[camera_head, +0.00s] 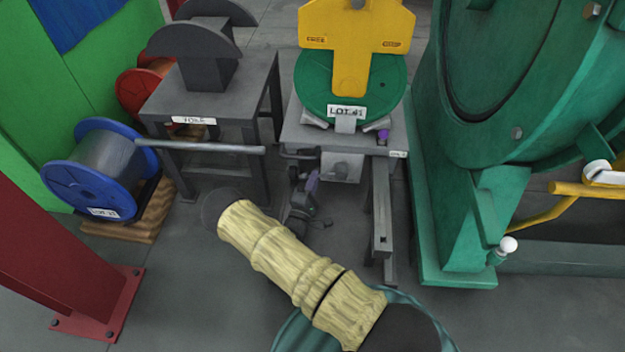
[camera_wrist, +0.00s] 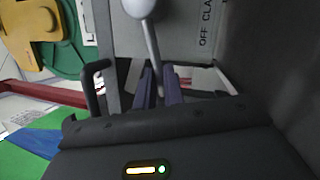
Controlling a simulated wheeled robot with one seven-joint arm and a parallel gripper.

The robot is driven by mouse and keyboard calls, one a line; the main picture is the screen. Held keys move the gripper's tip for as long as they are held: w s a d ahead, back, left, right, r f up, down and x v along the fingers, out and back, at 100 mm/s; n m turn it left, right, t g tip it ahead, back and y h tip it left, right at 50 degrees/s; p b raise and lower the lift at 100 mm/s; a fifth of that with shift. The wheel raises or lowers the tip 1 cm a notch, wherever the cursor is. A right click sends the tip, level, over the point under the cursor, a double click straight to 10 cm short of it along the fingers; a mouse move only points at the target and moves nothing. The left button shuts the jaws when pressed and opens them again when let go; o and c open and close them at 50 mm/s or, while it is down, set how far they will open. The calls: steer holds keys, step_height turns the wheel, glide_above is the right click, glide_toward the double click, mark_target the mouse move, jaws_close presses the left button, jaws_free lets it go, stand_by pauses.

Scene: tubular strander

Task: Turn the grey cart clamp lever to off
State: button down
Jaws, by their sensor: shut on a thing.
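The grey cart (camera_head: 290,135) stands in the middle of the head view, carrying a green spool (camera_head: 313,88) marked LOT 41. Its clamp lever (camera_wrist: 152,42) shows in the wrist view as a thin grey rod running down from a pale round end. Beside it is a plate (camera_wrist: 207,22) with lettering that reads OFF CLA, cut by the frame edge; OFF is at the lower end. My gripper (camera_wrist: 160,88) is shut on the lever, one dark purple finger on each side of the rod. In the head view my gripper (camera_head: 306,194) is at the cart's front, and the lever is too small to make out.
A dark handle bar (camera_wrist: 90,82) of the cart is close on the left in the wrist view. A grey stand (camera_head: 165,100) and blue spool (camera_head: 95,170) are left of the cart. A large green machine (camera_head: 460,220) rises close on the right. A red post (camera_head: 60,255) stands front left.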

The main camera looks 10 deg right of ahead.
steer(key=shift+f, duration=0.1)
stand_by(0.3)
steer(key=c, duration=1.5)
jaws_free()
steer(key=v, duration=1.7)
steer(key=shift+s, duration=0.2)
steer(key=shift+f, duration=0.1)
